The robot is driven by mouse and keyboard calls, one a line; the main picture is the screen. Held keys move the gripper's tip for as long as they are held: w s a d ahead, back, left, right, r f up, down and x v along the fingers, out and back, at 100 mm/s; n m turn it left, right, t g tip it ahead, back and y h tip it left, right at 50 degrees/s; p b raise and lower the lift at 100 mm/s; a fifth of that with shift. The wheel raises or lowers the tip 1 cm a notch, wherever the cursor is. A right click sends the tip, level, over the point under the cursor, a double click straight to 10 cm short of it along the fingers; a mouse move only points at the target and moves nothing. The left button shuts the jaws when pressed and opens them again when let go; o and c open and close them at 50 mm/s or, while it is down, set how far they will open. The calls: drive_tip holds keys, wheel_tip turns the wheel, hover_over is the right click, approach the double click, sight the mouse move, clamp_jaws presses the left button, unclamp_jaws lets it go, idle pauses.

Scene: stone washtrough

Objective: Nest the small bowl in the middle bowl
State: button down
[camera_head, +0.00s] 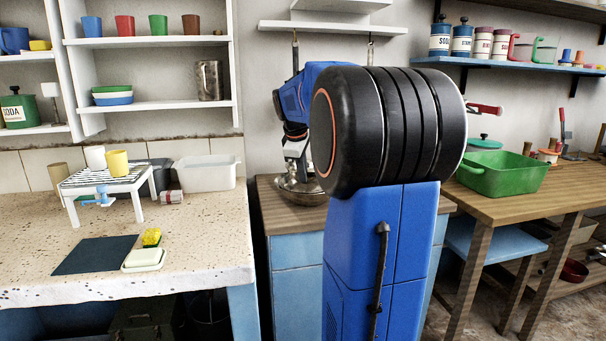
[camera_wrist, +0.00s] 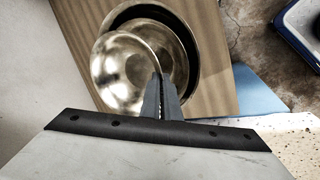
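The small bowl (camera_wrist: 117,72) is shiny metal and fills the left of the middle in the wrist view. My gripper (camera_wrist: 160,88) is shut on its right rim, with the fingers close together. Behind and below it is a larger metal bowl (camera_wrist: 178,42), which looks like the middle bowl, on the wooden counter. The small bowl overlaps it and sits off to its left in this view; I cannot tell if they touch. In the head view metal bowls (camera_head: 300,196) show on the counter below my gripper (camera_head: 296,168), partly hidden by my arm.
A dark band surrounds the larger bowl; I cannot tell whether it is shadow or another rim. The wooden counter (camera_head: 268,208) stands between the stone-topped counter (camera_head: 205,240) at left and a wooden table (camera_head: 535,200) with a green basin (camera_head: 505,176) at right. Shelves (camera_head: 335,27) hang above.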

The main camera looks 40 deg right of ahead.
drive_tip(key=shift+f, duration=3)
idle(0.8)
drive_tip(key=c, duration=1.9)
unclamp_jaws()
drive_tip(key=shift+c, duration=0.2)
drive_tip(key=shift+o, duration=0.2)
drive_tip(key=o, duration=0.4)
drive_tip(key=shift+c, duration=0.2)
drive_tip(key=shift+f, duration=0.1)
drive_tip(key=shift+r, duration=3.6)
